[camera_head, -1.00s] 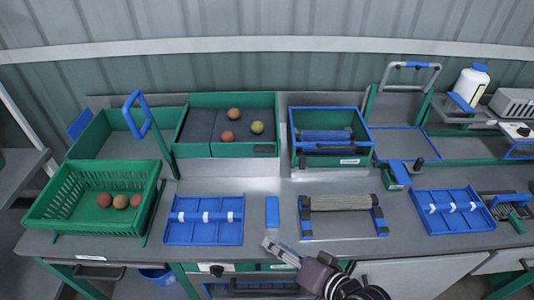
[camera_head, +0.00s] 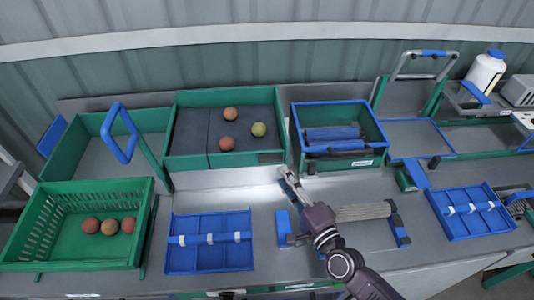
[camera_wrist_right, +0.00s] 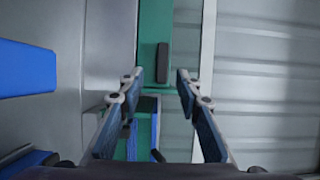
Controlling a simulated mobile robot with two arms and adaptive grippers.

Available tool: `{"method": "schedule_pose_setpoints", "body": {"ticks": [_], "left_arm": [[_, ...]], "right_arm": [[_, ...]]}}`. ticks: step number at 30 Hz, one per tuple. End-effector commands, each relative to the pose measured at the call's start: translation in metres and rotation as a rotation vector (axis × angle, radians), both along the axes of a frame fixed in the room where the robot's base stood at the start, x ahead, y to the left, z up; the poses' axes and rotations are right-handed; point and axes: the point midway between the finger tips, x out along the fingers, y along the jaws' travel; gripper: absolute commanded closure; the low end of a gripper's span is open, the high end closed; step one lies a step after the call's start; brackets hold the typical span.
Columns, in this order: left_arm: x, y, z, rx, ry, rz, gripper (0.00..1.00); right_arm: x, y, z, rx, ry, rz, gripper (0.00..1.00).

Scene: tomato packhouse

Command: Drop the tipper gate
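A green-walled tray (camera_head: 225,98) with a dark floor stands at the back of the bench and holds three tomatoes: one orange (camera_head: 230,114), one red (camera_head: 227,143), one yellow-green (camera_head: 259,130). Its green front wall carries a dark grip (camera_head: 270,157) near the right end; I cannot tell whether this wall is the gate. My right gripper (camera_head: 287,178) is just in front of that corner. In the right wrist view its fingers (camera_wrist_right: 160,78) are apart and empty, with the dark grip (camera_wrist_right: 163,62) ahead between them, not touched. My left gripper is not in view.
A blue loop lever (camera_head: 121,133) rises at the left, above a green crate (camera_head: 75,187) with several tomatoes. A blue-rimmed green bin (camera_head: 340,146) stands close right of the gripper. Blue divided trays (camera_head: 210,256) (camera_head: 470,226) and a roller stand (camera_head: 360,212) lie in front.

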Motion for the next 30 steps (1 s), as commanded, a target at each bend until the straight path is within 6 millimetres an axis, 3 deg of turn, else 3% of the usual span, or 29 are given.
{"method": "schedule_pose_setpoints", "body": {"ticks": [4,9,12,16,22,26,30], "left_arm": [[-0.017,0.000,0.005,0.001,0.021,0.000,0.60],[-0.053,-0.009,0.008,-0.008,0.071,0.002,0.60],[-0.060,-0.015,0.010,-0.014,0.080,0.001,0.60],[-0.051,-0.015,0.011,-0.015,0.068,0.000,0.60],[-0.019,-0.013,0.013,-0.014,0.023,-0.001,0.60],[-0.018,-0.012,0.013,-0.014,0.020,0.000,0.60],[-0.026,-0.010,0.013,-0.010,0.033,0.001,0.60]], "right_arm": [[0.019,0.008,0.003,0.001,-0.002,0.000,0.68],[0.044,0.019,0.003,-0.001,-0.001,0.001,0.68],[0.055,0.023,0.002,-0.001,-0.001,0.001,0.68],[0.064,0.028,0.001,0.000,-0.001,0.001,0.68],[0.068,0.029,0.000,-0.001,0.000,0.001,0.68],[0.068,0.029,0.000,-0.001,0.000,0.001,0.68],[0.067,0.029,0.000,-0.001,0.000,0.001,0.82]]}}
